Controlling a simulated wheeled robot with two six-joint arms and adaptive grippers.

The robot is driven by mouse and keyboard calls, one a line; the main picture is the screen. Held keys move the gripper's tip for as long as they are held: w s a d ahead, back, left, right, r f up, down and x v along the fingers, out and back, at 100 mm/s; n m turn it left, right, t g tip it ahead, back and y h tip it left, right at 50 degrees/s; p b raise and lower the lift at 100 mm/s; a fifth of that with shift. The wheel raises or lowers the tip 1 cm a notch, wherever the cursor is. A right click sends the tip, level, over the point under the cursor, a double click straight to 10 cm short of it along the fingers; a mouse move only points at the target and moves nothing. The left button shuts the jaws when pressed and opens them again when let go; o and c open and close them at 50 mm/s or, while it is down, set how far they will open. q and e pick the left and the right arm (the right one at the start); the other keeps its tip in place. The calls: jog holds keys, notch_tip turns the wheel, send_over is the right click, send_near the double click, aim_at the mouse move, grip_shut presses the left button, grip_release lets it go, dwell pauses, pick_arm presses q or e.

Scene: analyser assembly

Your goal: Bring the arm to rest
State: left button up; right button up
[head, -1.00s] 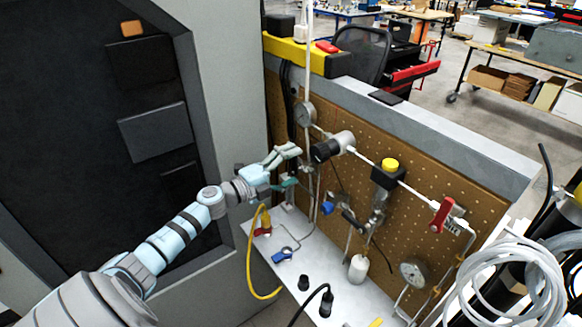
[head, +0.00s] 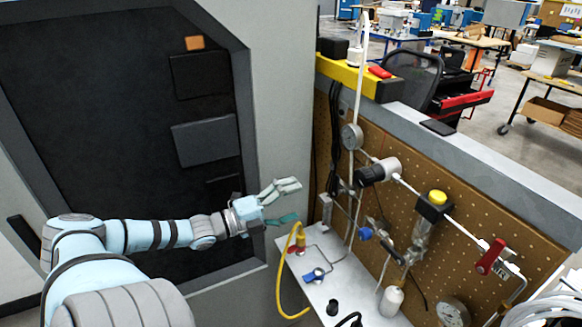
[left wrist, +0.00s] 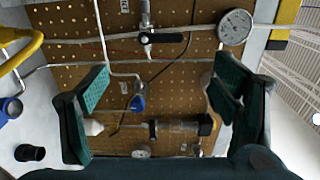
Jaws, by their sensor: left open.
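My left arm (head: 150,236) comes in from the left in the head view, stretched toward the pegboard panel. My left gripper (head: 295,202) is open and empty, in front of the grey cabinet and left of the panel. In the left wrist view its two green-padded fingers (left wrist: 158,105) stand wide apart with nothing between them but the panel behind. My right gripper is in neither view.
The brown pegboard (head: 460,235) carries a gauge (head: 352,136), pipes, a yellow-topped valve (head: 437,203) and a red-handled valve (head: 491,256). A white shelf (head: 345,284) below holds a yellow hose (head: 279,285) and a blue valve (head: 317,274). A dark cabinet (head: 110,110) stands at left.

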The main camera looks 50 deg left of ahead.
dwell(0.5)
pick_arm(q)
jog(key=s+a+f+n+g+y, duration=0.1)
jog(key=s+a+f+n+y, duration=0.2)
jog(key=f, duration=0.4)
jog(key=s+a+f+n+g+y, duration=0.1)
jog(key=a+f+n+y, duration=0.1)
jog(key=a+f+n, duration=0.35)
jog(key=s+f+n+g+y, duration=0.2)
jog(key=s+f, duration=0.3)
jog(key=f, duration=0.4)
jog(key=s+f+n+g+y, duration=0.1)
jog(key=s+f+n+g, duration=0.3)
jog(key=f, duration=0.5)
jog(key=s+d+f+n+g+h, duration=0.1)
jog(key=s+d+f+n+g, duration=0.2)
jog(key=s+d+f, duration=0.7)
jog(key=s+d+f+n+g+h, duration=0.1)
jog(key=s+d+f+n+g, duration=0.3)
jog(key=s+d+f, duration=0.6)
jog(key=s+d+g, duration=0.1)
jog(key=s+d, duration=0.3)
jog(key=shift+d+f, duration=0.2)
